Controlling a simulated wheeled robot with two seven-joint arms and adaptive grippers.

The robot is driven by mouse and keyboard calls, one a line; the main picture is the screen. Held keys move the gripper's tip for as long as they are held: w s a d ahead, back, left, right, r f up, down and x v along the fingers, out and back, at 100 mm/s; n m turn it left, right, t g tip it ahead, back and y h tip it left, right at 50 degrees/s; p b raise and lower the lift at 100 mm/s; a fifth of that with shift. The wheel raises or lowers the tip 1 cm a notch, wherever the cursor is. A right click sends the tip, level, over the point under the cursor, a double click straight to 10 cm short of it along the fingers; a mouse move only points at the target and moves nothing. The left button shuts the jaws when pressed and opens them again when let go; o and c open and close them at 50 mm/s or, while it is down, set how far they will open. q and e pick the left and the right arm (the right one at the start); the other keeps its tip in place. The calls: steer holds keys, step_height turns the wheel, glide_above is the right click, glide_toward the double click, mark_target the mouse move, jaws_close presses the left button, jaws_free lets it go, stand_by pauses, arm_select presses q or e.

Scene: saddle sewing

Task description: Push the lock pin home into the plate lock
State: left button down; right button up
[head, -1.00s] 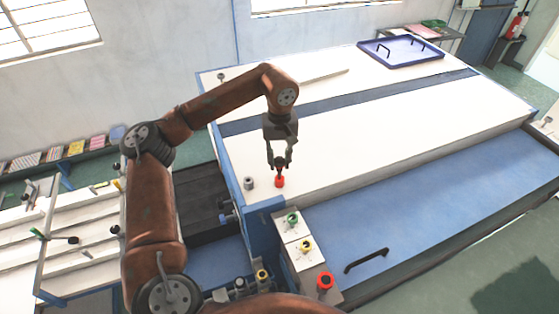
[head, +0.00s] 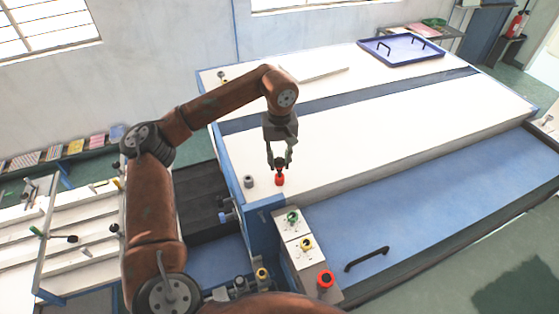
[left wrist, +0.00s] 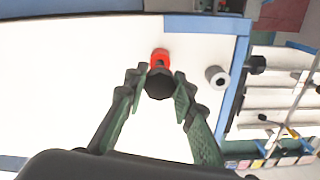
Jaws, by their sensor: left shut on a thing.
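The lock pin has a dark knob (left wrist: 159,84), which sits between the fingertips of my left gripper (left wrist: 158,88) in the left wrist view. In the head view my left gripper (head: 279,160) points down and is shut on this knob. A red part (head: 280,181) stands on the white table top directly below the fingers. It also shows just beyond the knob in the left wrist view (left wrist: 160,57). I cannot tell whether the red part is the plate lock or part of the pin, nor how deep the pin sits. My right gripper is not in view.
A grey cylinder (head: 249,181) stands on the table top left of the red part. A control box with green, yellow and red buttons (head: 306,244) is in front. A blue tray (head: 401,50) lies at the far right. The white table top (head: 370,130) is largely clear.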

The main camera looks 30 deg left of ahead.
arm_select(q)
steer(key=shift+f+b, duration=0.45)
steer(key=shift+f, duration=0.4)
steer(key=shift+f+b, duration=0.4)
steer(key=shift+f, duration=0.3)
steer(key=c, duration=1.5)
jaws_free()
steer(key=shift+c, duration=0.2)
steer(key=shift+r, duration=0.2)
step_height(320, 180, up, 12)
steer(key=shift+f, duration=0.15)
steer(key=shift+s+f, duration=0.1)
